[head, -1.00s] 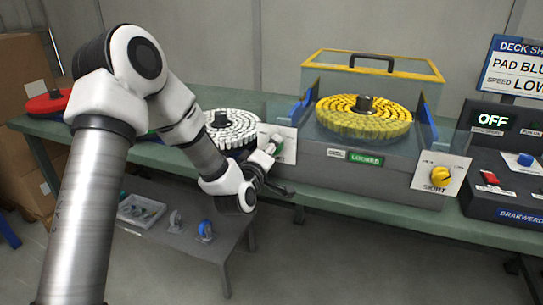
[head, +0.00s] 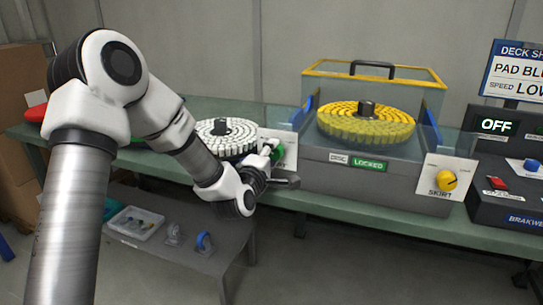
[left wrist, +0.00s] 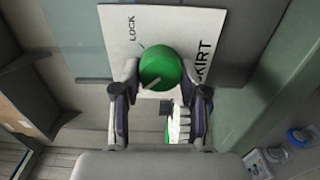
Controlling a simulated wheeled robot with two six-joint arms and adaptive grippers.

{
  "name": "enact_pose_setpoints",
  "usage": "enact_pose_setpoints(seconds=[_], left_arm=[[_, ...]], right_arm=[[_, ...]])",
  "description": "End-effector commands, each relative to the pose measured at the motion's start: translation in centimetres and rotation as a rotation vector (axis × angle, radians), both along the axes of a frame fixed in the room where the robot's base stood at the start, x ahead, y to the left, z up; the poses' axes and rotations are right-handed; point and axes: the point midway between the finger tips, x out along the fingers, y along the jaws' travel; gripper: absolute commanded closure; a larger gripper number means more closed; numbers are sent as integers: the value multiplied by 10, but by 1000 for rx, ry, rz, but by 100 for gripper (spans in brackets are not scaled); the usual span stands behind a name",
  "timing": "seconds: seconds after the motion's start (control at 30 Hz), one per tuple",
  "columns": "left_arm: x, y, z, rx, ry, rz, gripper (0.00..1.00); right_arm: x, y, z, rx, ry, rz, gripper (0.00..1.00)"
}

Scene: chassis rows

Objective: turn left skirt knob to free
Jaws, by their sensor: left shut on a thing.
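The left skirt knob is green and sits on a white plate (head: 290,143) at the left front of the grey machine. In the head view the knob (head: 278,154) is partly covered by my left gripper (head: 272,160). In the left wrist view the green knob (left wrist: 160,66) sits at the tips of my left gripper (left wrist: 161,86), one finger on each side, shut on it. A pale pointer line on the knob slants to the lower left. LOCK is printed at the plate's upper left and SKIRT to the right. My right gripper is not in view.
The grey machine (head: 350,186) holds a yellow disc (head: 365,125) and a LOCKED sign (head: 369,165). A yellow skirt knob (head: 446,181) is at its right. A white disc (head: 222,133) stands left of it. A low shelf (head: 190,258) with a tray is below the bench.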

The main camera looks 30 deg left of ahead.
Motion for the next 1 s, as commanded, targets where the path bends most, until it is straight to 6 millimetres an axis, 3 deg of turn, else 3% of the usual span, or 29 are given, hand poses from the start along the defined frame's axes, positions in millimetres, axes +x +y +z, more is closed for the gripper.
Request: enact_pose_setpoints(seconds=[0.2,0.23,0.3,0.67,1.0], left_arm=[[0,0,1,1,-1,0,92],[0,0,1,1,-1,1,51],[0,0,1,1,-1,0,32],[-5,-1,0,1,1,0,32],[-65,-16,0,0,1,0,32]], right_arm=[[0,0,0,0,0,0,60],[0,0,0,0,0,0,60],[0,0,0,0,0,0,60],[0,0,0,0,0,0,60],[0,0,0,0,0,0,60]])
